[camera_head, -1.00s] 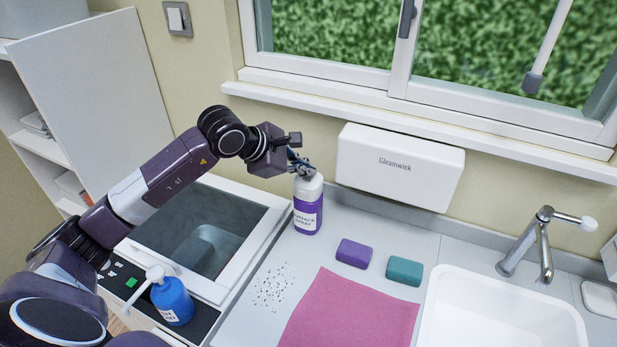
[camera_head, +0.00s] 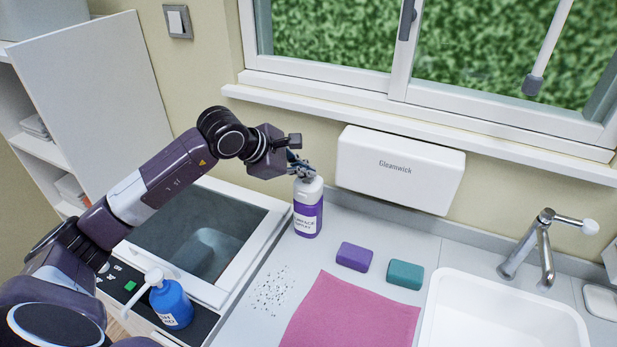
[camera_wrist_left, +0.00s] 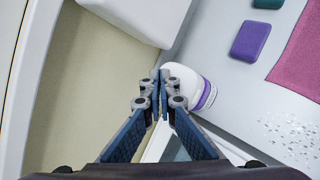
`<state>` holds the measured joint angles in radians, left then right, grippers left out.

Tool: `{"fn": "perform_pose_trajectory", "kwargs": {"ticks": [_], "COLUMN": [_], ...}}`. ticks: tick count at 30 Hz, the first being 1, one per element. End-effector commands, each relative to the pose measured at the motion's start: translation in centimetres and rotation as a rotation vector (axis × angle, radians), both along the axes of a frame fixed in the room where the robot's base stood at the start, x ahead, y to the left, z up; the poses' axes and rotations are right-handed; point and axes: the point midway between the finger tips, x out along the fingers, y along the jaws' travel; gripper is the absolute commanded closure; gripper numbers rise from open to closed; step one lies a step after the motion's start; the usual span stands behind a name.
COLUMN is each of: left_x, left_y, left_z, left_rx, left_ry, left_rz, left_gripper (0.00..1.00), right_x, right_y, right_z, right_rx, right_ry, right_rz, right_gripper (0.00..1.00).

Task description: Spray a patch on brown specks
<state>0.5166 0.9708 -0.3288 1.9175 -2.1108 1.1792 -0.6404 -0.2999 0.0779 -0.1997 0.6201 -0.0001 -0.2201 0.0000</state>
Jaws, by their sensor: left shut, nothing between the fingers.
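The surface spray bottle (camera_head: 307,215), white with a purple label, stands upright on the counter near the back wall; it also shows in the left wrist view (camera_wrist_left: 203,93). My left gripper (camera_head: 298,166) is at the bottle's top, which it partly hides. In the left wrist view my left gripper (camera_wrist_left: 160,80) has its fingertips together, empty, beside the bottle's white shoulder. I cannot tell if they touch it. A patch of small dark specks (camera_head: 271,290) lies on the counter in front of the bottle; their colour looks nearly black. My right gripper is out of view.
A pink cloth (camera_head: 352,315) lies right of the specks, with a purple block (camera_head: 354,256) and a teal block (camera_head: 405,274) behind it. A white sink (camera_head: 500,312) is at right. A blue pump bottle (camera_head: 171,303) stands left, by a recessed basin (camera_head: 203,234).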

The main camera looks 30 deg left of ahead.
Motion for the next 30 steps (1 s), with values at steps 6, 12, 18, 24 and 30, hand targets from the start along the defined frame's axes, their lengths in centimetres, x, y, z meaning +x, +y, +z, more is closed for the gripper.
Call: {"fn": "perform_pose_trajectory", "kwargs": {"ticks": [6, 12, 18, 24, 30], "left_x": [0.0, 0.0, 0.1, 0.1, 0.0], "left_y": [0.0, 0.0, 0.0, 0.0, 0.0], "left_z": [0.5, 0.6, 2.1, 4.2, 6.1], "left_rx": [0.000, -0.001, -0.001, -0.001, -0.001], "left_ry": [-0.001, -0.001, -0.003, -0.003, -0.003], "left_rz": [0.001, 0.000, 0.001, 0.001, 0.000], "left_gripper": [1.00, 1.00, 1.00, 1.00, 1.00], "right_x": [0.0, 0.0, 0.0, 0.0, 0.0], "right_y": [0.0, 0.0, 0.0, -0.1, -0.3], "right_z": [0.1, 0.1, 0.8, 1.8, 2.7], "right_rx": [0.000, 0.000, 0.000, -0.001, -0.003], "right_ry": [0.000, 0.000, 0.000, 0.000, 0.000], "right_rz": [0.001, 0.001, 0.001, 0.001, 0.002], "right_gripper": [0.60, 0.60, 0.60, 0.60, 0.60]}}
